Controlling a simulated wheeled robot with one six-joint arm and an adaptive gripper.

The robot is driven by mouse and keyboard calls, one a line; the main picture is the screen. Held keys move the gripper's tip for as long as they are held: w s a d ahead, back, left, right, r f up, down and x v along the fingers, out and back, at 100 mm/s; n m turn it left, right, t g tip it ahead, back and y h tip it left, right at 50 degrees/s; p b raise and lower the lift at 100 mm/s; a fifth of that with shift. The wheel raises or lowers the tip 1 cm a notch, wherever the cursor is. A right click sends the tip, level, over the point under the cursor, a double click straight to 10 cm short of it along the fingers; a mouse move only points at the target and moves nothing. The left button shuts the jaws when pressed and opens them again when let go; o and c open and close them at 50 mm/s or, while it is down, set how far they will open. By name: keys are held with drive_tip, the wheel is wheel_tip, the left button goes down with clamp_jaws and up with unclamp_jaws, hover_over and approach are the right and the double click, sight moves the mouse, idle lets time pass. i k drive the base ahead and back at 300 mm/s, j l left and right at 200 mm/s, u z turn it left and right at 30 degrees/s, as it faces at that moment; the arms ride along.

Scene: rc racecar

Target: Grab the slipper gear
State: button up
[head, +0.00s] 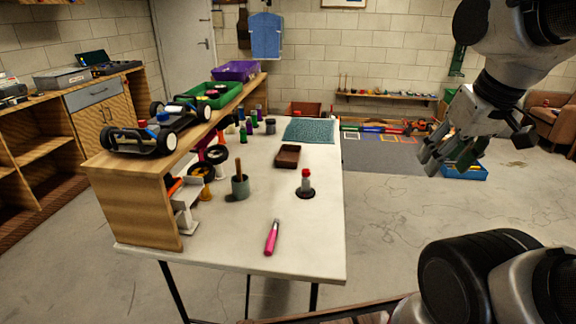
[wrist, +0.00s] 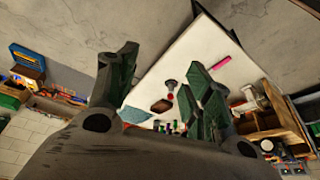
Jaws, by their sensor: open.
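I cannot pick out the slipper gear for certain in either view. On the white table (head: 325,230) a dark round disc (head: 306,193) lies around or under a small red-capped bottle (head: 305,181); whether the disc is a gear is too small to tell. My gripper (head: 447,156) is open and empty, in the air to the right of the table in the head view. In the wrist view its two fingers stand apart (wrist: 160,62), with the table (wrist: 190,45) behind them, and the red-capped bottle (wrist: 170,95) shows between them.

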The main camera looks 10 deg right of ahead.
sight(305, 192)
drive_tip(key=l+u, duration=0.1)
drive_tip(key=u, duration=0.3)
drive_tip(key=l+u, duration=0.15)
drive_tip(key=u, duration=0.3)
drive_tip(key=i+l+u, duration=0.1)
drive_tip(key=u, duration=0.3)
drive_tip(key=l, duration=0.85)
drive_tip(key=k+l, duration=0.1)
drive_tip(key=l, duration=0.75)
